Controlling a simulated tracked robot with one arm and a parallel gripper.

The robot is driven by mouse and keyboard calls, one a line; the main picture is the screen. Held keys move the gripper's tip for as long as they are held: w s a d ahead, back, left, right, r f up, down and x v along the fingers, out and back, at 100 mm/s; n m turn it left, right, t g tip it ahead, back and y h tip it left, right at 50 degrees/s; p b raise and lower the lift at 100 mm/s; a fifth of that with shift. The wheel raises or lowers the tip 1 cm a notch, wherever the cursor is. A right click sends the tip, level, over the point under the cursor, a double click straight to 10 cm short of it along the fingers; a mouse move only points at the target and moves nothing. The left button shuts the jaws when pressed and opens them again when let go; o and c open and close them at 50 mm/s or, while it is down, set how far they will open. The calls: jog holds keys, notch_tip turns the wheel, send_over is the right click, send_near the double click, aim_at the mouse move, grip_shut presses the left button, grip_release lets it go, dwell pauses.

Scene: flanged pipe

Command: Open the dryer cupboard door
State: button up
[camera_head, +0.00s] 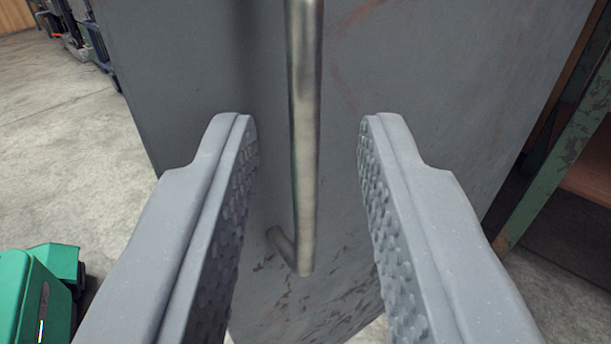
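The dryer cupboard door (440,90) is a scuffed dark grey panel that fills the middle of the view. A metal bar handle (305,130) runs upright on it, with its lower end bent back to the door. The handle's top runs out of view. My gripper (305,140) is open, with one ridged finger on each side of the handle. There is a gap between the handle and both fingers. I cannot tell how far along the fingers the handle lies in depth.
A green object (35,290) stands on the concrete floor (60,150) at lower left. A worn green metal post (565,150) stands close to the door's right side, with a brown shelf beyond it. Dark equipment stands at the upper left. The floor left of the door is mostly clear.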

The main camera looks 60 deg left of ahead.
jog(key=shift+b+v, duration=1.1)
jog(key=shift+v, duration=0.3)
